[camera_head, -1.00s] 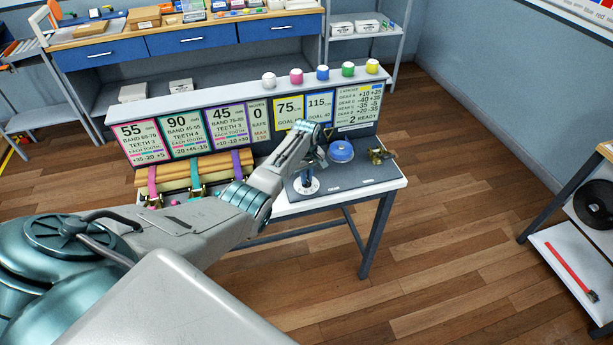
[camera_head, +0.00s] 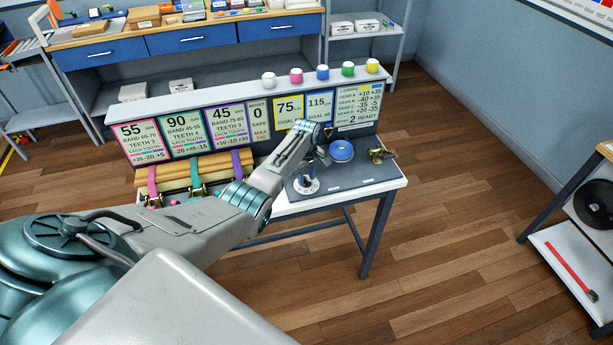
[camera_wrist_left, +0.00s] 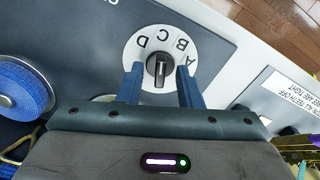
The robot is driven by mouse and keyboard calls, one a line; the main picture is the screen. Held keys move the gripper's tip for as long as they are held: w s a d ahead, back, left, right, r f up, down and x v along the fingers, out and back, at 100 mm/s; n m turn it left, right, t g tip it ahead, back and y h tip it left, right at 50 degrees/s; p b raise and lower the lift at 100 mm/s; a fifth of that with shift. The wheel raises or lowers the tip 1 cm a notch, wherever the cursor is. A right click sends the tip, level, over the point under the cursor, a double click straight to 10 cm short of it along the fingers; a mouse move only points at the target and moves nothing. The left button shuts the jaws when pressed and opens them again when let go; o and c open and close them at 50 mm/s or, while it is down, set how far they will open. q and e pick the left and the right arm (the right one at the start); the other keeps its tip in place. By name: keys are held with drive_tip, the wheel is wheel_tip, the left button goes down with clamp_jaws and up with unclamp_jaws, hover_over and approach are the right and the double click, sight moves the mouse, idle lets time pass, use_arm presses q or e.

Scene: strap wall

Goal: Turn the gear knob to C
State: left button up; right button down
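The gear knob (camera_wrist_left: 160,69) is a black knob with a pale line on its grip, on a white round dial (camera_wrist_left: 139,49) with letters D, C, B and A. The letters look upside down in the wrist view. The pale line runs roughly up and down; I cannot tell which letter it indicates. My left gripper (camera_wrist_left: 160,74) is open, with one blue finger on each side of the knob and gaps visible. In the head view, the dial (camera_head: 303,187) is at the table's front, partly hidden by my left gripper (camera_head: 314,166). My right gripper is not in view.
A blue round spool (camera_head: 341,151) and a brass fitting (camera_head: 380,155) lie right of the dial. A sign panel (camera_head: 183,137) stands behind. Colored straps (camera_head: 195,179) over a padded roll are to the left. A white label plate (camera_wrist_left: 275,97) is near the dial.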

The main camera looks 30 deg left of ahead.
sight(306, 178)
use_arm(q)
drive_tip(key=shift+r, duration=0.55)
wheel_tip(306, 178, up, 10)
drive_tip(key=b, duration=0.3)
drive_tip(key=shift+f, duration=0.15)
